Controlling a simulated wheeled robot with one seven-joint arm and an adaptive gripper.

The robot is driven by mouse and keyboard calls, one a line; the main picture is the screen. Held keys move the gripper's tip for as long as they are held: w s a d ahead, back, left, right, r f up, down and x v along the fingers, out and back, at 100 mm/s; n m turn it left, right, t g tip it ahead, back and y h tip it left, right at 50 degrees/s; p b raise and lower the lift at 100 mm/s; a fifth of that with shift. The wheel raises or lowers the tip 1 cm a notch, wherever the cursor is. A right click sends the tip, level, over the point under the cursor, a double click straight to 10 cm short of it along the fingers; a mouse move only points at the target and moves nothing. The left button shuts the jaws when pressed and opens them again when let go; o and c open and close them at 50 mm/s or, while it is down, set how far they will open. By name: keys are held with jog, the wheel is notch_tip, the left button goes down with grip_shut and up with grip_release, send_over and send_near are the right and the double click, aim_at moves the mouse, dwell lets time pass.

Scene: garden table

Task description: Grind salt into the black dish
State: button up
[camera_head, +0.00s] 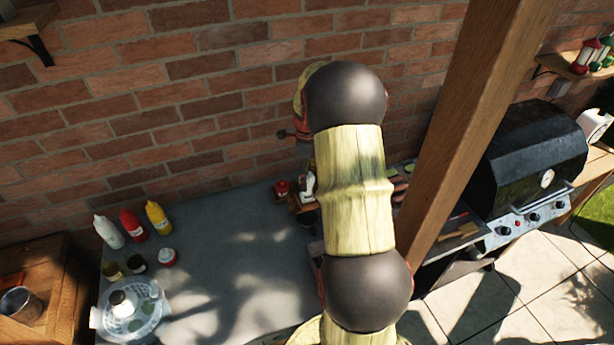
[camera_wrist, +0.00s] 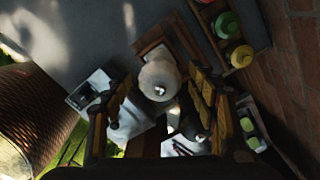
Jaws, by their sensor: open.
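In the wrist view my gripper (camera_wrist: 162,82) is open, its two fingers on either side of a pale, round-topped object (camera_wrist: 160,76), which looks like the salt grinder. I cannot tell if the fingers touch it. In the head view a small white object (camera_head: 308,186), probably the same grinder, stands by a wooden holder (camera_head: 299,204). A small dark vessel (camera_head: 308,218), perhaps the black dish, is just in front of it; a dark square shape (camera_wrist: 82,96) left of the fingers may be the same thing. My arm hides most of the gripper in the head view.
Sauce bottles (camera_head: 132,224) and a white round container (camera_head: 130,310) stand at the left of the grey table (camera_head: 230,240). Its middle is clear. The brick wall (camera_head: 180,90) is close behind. A wooden post (camera_head: 470,120) and a grill (camera_head: 525,160) stand right.

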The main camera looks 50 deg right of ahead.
notch_tip(320, 180, up, 12)
dwell(0.6)
